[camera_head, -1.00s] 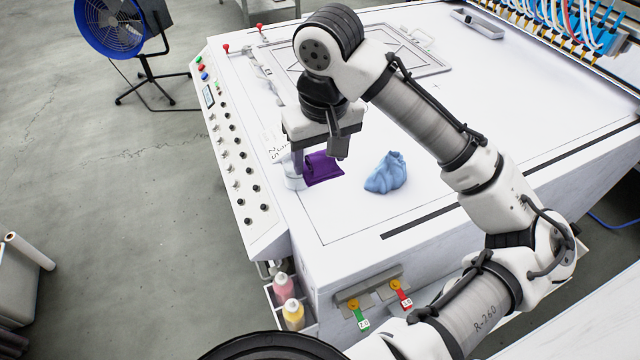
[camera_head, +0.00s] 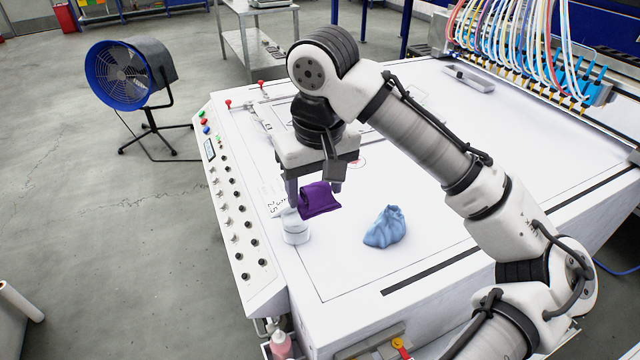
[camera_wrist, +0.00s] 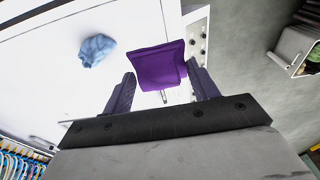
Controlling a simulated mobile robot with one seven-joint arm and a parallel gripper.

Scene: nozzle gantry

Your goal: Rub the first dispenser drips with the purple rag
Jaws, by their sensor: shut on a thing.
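The purple rag (camera_head: 319,199) is folded and held by my gripper (camera_head: 314,190), raised above the white machine table. In the wrist view the rag (camera_wrist: 161,66) sits between the two fingers of my gripper (camera_wrist: 162,88). The dispensers (camera_head: 529,50) are a row of nozzles with colored hoses on the gantry at the back right, well away from my gripper. Drips under them are too small to make out.
A crumpled blue cloth (camera_head: 385,227) lies on the white table (camera_head: 350,270), right of the rag. A white cylindrical container (camera_head: 295,227) stands just left of the rag. A control panel (camera_head: 232,200) runs along the left edge. A metal tray (camera_head: 468,79) lies near the gantry.

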